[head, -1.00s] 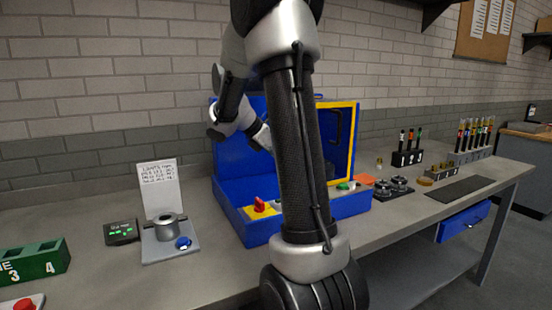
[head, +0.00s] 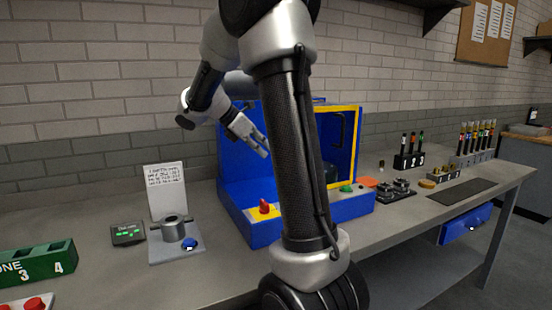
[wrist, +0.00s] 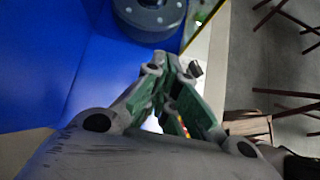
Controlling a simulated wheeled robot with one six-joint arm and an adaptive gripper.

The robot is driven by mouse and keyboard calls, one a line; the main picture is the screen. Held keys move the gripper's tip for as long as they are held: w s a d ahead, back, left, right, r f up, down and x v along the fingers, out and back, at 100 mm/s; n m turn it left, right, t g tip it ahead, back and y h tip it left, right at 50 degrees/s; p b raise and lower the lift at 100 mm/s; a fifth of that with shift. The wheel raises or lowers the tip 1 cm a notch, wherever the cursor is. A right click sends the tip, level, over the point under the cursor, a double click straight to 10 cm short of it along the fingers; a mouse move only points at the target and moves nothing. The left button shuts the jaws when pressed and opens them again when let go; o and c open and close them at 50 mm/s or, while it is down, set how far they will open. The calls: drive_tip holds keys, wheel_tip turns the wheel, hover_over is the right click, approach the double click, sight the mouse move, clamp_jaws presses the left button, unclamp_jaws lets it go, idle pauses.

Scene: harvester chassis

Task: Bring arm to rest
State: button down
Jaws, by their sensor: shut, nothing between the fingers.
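My gripper (head: 262,147) is in front of the opening of the blue cabinet (head: 232,150), above its front ledge, pointing down and to the right. Its fingers are shut and empty; they also show close together in the wrist view (wrist: 172,68). My arm bends down to it from the upper left, and its thick upper link hides the middle of the cabinet. A dark round drum (wrist: 150,18) sits inside the cabinet just beyond the fingers in the wrist view, apart from them. It is mostly hidden in the head view.
The cabinet's yellow-framed door (head: 357,140) stands at its right. A red knob (head: 264,206) and a green button (head: 346,188) sit on its front ledge. Left are a grey fixture (head: 173,228), a small display (head: 128,234) and a green rack (head: 38,264). Vial racks (head: 470,155) stand far right.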

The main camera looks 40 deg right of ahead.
drive_tip(key=shift+v, duration=1.55)
